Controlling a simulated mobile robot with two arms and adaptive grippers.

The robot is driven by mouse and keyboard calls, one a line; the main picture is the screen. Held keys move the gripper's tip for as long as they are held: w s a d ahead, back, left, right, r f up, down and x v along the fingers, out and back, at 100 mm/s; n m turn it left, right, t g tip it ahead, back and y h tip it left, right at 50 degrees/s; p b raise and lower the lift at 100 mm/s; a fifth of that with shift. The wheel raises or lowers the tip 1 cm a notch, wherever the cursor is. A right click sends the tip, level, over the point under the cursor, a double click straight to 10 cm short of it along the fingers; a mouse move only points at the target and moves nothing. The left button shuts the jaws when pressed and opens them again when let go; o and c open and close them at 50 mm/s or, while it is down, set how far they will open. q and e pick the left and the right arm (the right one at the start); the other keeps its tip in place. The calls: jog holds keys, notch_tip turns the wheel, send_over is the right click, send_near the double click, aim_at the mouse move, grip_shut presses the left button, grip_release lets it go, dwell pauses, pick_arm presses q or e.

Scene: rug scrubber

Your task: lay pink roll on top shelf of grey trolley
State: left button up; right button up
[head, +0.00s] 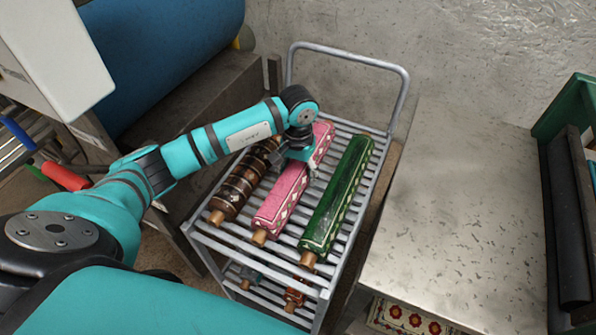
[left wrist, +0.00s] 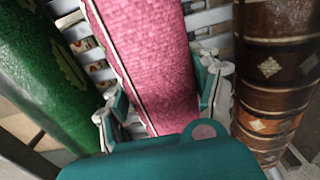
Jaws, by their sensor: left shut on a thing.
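The pink roll (head: 283,203) lies lengthwise on the slatted top shelf of the grey trolley (head: 258,259), between a brown patterned roll (head: 239,190) and a green roll (head: 338,195). My left gripper (head: 302,166) is over the far half of the pink roll and shut on it. In the left wrist view the fingers (left wrist: 162,92) sit on both sides of the pink roll (left wrist: 150,55), which appears to rest on or very close to the slats. The part of the roll under the gripper is hidden. My right gripper is not in view.
The trolley's raised handle (head: 349,54) stands at the far end. A metal table (head: 460,200) is close on the right. A blue cylinder (head: 160,50) is at the upper left. Small items lie on the lower shelf (head: 270,290). Neighbouring rolls leave narrow gaps.

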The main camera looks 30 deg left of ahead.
aim_at(298, 167)
pick_arm(q)
jog(key=o, duration=1.7)
jog(key=shift+o, duration=0.2)
notch_tip(298, 167, up, 12)
jog(key=shift+r+b, duration=0.1)
jog(key=shift+b, duration=0.45)
jog(key=shift+s, duration=0.1)
